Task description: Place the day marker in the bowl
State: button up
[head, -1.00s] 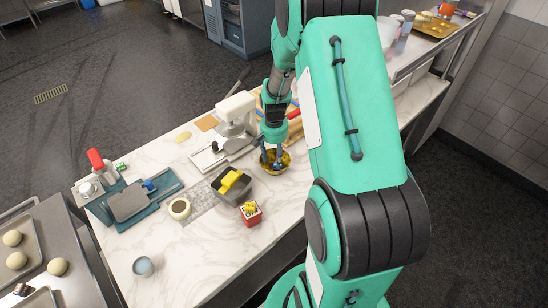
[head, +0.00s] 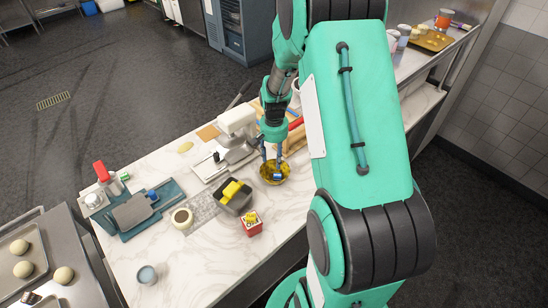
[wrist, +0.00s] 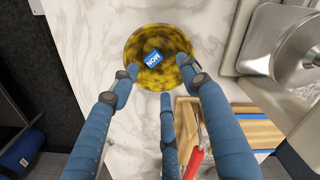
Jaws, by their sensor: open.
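The day marker (wrist: 153,59) is a small blue block with white "MON" lettering. In the wrist view it lies inside the mottled yellow and dark bowl (wrist: 180,47). In the head view the bowl (head: 267,178) stands on the marble counter, and a bit of the blue marker shows in it. My gripper (head: 272,160) is above the bowl, pointing down. In the wrist view its blue fingers (wrist: 160,85) are spread apart with nothing between them. The marker is clear of the fingertips.
A wooden tray with a red-handled tool (wrist: 195,160) is close by.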

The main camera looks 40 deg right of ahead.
dwell(0.5)
jog(key=s+a+r+n+t+b, duration=0.1)
jog(key=s+a+r+n+b, duration=0.1)
jog(key=a+r, duration=0.75)
jog(key=s+a+r+n+t+b, duration=0.2)
jog(key=a+r, duration=0.6)
jog(key=r, duration=0.3)
jog(key=s+a+r+n+t+b, duration=0.1)
jog(key=s+a+r+n+b, duration=0.1)
jog(key=s+a, duration=0.4)
jog(key=s+a+r+n+t+b, duration=0.1)
jog(key=s+a+r+n, duration=0.2)
jog(key=s+a, duration=0.3)
jog(key=s+r, duration=0.1)
jog(key=s, duration=0.4)
jog(key=shift+a+t+b, duration=0.15)
jog(key=shift+t+b, duration=0.15)
jog(key=shift+b, duration=0.05)
